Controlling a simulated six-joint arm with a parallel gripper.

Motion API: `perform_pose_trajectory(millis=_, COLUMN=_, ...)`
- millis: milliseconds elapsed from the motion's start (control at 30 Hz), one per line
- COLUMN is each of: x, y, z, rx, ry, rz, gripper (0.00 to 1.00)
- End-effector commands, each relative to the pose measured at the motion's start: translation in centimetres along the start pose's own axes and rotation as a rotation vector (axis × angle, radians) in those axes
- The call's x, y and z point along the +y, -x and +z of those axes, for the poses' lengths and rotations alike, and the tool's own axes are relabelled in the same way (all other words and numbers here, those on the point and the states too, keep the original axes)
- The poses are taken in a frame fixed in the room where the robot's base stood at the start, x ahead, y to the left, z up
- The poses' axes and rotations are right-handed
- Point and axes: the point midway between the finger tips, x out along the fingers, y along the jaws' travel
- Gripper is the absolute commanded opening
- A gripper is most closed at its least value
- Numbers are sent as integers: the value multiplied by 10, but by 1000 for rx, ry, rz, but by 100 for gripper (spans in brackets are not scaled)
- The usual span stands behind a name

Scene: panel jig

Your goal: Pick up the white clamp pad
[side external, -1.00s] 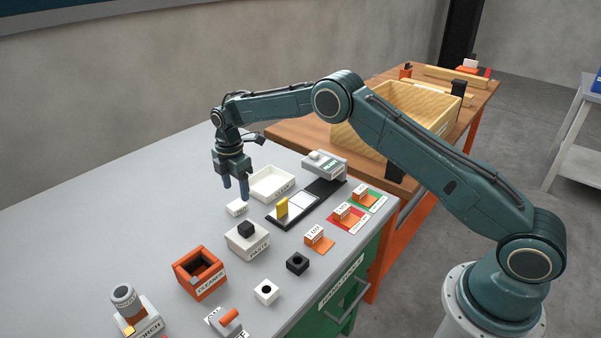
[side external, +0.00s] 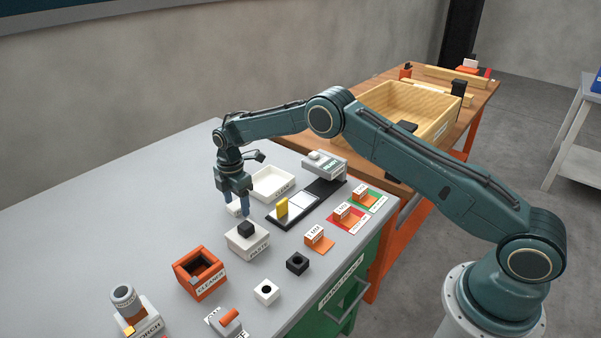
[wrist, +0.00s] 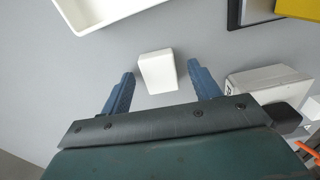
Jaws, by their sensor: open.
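The white clamp pad (side external: 234,209) is a small pale block on the grey bench top, partly hidden by my gripper in the side view. In the wrist view the white clamp pad (wrist: 157,72) lies ahead of and between the two blue fingers, with grey bench showing on both sides. My gripper (side external: 232,202) points down, low over the pad; it also shows in the wrist view (wrist: 161,70). It is open and empty, and no contact with the pad is visible. I cannot tell the exact height of the fingertips.
A white tray (side external: 292,186) stands just behind the pad. A white box (side external: 247,242) with a black block (side external: 246,229) on it stands close to the right finger. A black-edged panel with a yellow block (side external: 282,207) lies to the right. The bench on the left is clear.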

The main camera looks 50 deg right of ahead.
Motion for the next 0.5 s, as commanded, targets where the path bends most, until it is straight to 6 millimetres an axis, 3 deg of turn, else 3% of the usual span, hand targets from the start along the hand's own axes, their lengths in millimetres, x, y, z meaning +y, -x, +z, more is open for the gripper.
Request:
perform_pose_trajectory(millis=167, x=0, y=0, z=0, rx=0, ry=0, rz=0, gripper=62)
perform_pose_trajectory(millis=400, x=0, y=0, z=0, rx=0, ry=0, rz=0, gripper=15)
perform_pose_trajectory(millis=500, x=0, y=0, z=0, rx=0, ry=0, rz=0, gripper=13)
